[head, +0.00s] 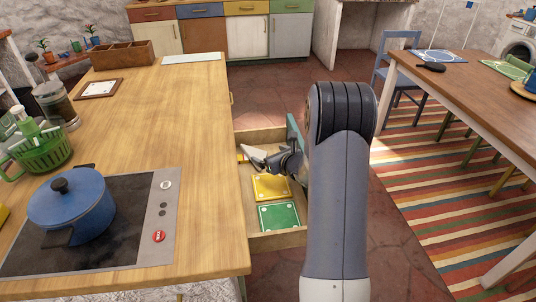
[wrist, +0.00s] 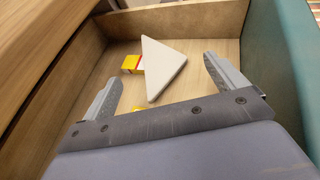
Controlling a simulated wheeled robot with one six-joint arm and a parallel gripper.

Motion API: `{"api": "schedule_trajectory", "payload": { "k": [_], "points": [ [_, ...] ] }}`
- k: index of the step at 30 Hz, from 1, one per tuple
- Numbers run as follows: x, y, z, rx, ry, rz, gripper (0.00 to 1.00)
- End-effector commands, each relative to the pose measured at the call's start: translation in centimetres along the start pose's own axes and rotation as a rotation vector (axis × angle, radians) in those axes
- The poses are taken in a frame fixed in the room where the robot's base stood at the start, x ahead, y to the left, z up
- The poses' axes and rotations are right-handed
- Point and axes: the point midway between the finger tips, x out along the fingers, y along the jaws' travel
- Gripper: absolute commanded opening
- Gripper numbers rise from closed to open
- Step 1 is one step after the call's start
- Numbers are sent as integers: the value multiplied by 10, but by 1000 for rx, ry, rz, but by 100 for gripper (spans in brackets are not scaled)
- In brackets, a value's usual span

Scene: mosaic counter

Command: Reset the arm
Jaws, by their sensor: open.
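My gripper (head: 272,160) is over the open drawer (head: 262,135) of the wooden counter, at the drawer's far part. In the wrist view my gripper (wrist: 162,72) is open, with its two fingers spread apart. A pale triangular piece (wrist: 166,62) shows between the fingers, with visible gaps to both. It also shows in the head view (head: 252,154). Whether it rests on the drawer floor is hard to tell. A small yellow and red item (wrist: 132,64) lies beside it, partly hidden.
A yellow tile (head: 271,187) and a green tile (head: 279,217) lie in the drawer's near part. A blue pot (head: 72,205) stands on the hob (head: 130,235). The drawer's walls (wrist: 90,65) surround my fingers closely. A dining table (head: 480,85) stands at right.

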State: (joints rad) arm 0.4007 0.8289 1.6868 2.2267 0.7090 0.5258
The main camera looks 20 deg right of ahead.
Motion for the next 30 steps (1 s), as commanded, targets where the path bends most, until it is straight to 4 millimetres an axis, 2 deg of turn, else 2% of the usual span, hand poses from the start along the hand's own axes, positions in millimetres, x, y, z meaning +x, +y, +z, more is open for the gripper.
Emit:
{"api": "schedule_trajectory", "payload": {
  "k": [11,14,23,25,30],
  "points": [
    [6,0,0,0,0,1,92],
    [17,0,0,0,0,1,92],
    [68,0,0,1,1,2,92],
    [82,0,-8,0,0,1,92],
    [82,0,-14,0,-1,-1,92]
  ]
}}
